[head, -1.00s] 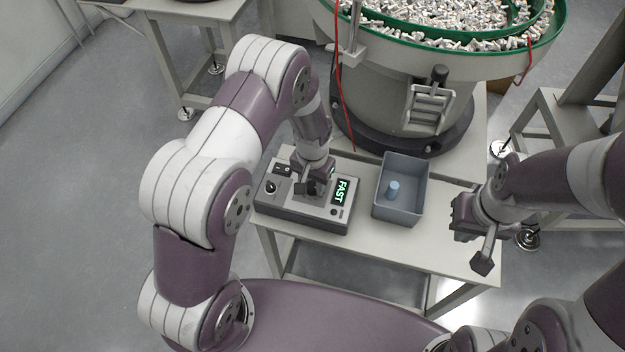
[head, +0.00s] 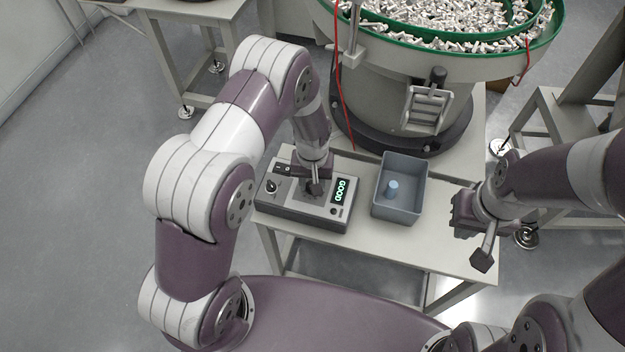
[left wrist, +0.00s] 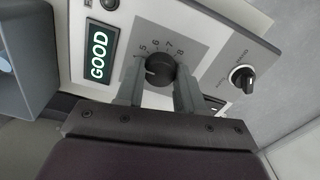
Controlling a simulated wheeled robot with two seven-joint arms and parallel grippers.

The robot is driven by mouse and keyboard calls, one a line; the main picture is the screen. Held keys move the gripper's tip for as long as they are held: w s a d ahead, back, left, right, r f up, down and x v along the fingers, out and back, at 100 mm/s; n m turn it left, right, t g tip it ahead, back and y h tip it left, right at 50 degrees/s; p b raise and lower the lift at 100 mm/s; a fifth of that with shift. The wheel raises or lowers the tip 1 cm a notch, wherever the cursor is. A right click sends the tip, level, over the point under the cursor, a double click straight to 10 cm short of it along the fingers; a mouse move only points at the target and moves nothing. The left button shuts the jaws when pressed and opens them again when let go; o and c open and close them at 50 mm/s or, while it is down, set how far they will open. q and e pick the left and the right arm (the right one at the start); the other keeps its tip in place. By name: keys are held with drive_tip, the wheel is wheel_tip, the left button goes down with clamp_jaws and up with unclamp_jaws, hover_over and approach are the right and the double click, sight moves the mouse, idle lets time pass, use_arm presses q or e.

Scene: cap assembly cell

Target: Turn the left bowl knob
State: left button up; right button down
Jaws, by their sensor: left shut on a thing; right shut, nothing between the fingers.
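The control box (head: 289,208) sits on the table below the big feeder bowl. Its display (head: 342,190) reads GOOD in green, also in the left wrist view (left wrist: 100,55). My left gripper (head: 314,190) is over the box. In the left wrist view its two fingers (left wrist: 160,85) are shut on the black dial knob (left wrist: 159,69), one on each side, with scale numbers around it. A second black knob (left wrist: 242,77) stands apart at the right of that view. My right gripper (head: 481,240) hangs over the table's right end, shut and empty.
A blue-grey bin (head: 417,213) with a small blue cylinder (head: 392,188) inside stands right of the box. The green-rimmed feeder bowl (head: 545,42), full of small white parts, stands behind. A red cable (head: 345,110) hangs along its left side.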

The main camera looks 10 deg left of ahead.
use_arm(q)
drive_tip(key=o, duration=1)
drive_tip(key=shift+o, duration=0.2)
wheel_tip(320, 180, up, 13)
drive_tip(key=shift+f, duration=0.15)
drive_tip(key=s+a+r+m+p, duration=0.1)
drive_tip(key=s+a+r+p, duration=0.1)
drive_tip(key=s+r, duration=0.4)
drive_tip(key=s+a+r+m+t+p, duration=0.1)
drive_tip(key=s+a+r+p, duration=0.2)
drive_tip(key=s+r, duration=0.3)
drive_tip(key=shift+s+a+r, duration=0.15)
drive_tip(key=shift+s+a, duration=0.1)
drive_tip(key=shift+s, duration=0.7)
